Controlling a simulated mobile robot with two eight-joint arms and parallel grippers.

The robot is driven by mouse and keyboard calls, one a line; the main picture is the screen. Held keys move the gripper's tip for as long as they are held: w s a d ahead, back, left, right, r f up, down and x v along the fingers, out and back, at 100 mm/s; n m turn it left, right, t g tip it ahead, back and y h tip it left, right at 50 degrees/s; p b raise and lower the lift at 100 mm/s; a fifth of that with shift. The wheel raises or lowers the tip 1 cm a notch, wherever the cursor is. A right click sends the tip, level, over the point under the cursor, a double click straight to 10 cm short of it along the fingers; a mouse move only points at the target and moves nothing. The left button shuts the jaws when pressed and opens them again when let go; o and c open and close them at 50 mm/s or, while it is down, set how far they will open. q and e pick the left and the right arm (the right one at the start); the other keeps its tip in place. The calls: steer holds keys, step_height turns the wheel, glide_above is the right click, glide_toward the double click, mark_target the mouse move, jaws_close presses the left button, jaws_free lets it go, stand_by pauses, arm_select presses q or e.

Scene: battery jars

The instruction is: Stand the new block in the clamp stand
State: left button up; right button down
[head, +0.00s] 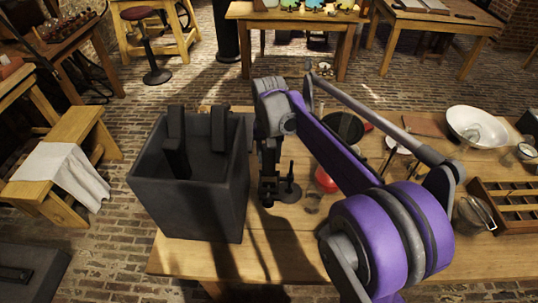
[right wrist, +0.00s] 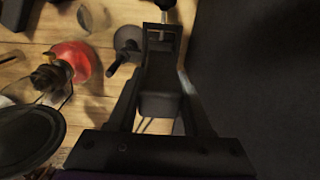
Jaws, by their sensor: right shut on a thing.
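My right gripper (head: 268,185) points down over the table, just right of a tall dark crate (head: 190,212). In the right wrist view its fingers are shut on a dark grey block (right wrist: 160,88), the new block as far as I can tell. In the head view the block is hard to separate from the dark fingers. A small dark stand with a round base and upright rod (head: 289,190), likely the clamp stand, is close to the right of the gripper. The stand also shows in the right wrist view (right wrist: 128,39), beside the fingertips. My left gripper is not in view.
The crate holds several dark slabs (head: 176,125) and its wall is close beside my gripper. A red round-bodied vessel (head: 325,180), a dark round pan (head: 343,127), a white bowl (head: 477,127) and a wooden divided tray (head: 508,205) are to the right. The table's front is bare.

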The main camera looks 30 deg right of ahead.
mark_target(269, 171)
steer(key=shift+f+b, duration=2.1)
steer(key=shift+f, duration=1.75)
stand_by(0.3)
steer(key=shift+c, duration=1.2)
jaws_free()
steer(key=shift+r, duration=0.15)
step_height(269, 171, up, 11)
steer(key=shift+f+p, duration=0.15)
steer(key=shift+p, duration=0.35)
steer(key=s+a+f+n+t+p, duration=0.1)
steer(key=s+a+f+n+t, duration=0.1)
steer(key=s, duration=0.8)
steer(key=s+a+f+n+t+p, duration=0.2)
steer(key=s+a+f, duration=0.5)
steer(key=s, duration=0.4)
steer(key=shift+s+a+n+t, duration=0.15)
steer(key=shift+a+n+t, duration=0.55)
steer(key=shift+n, duration=0.4)
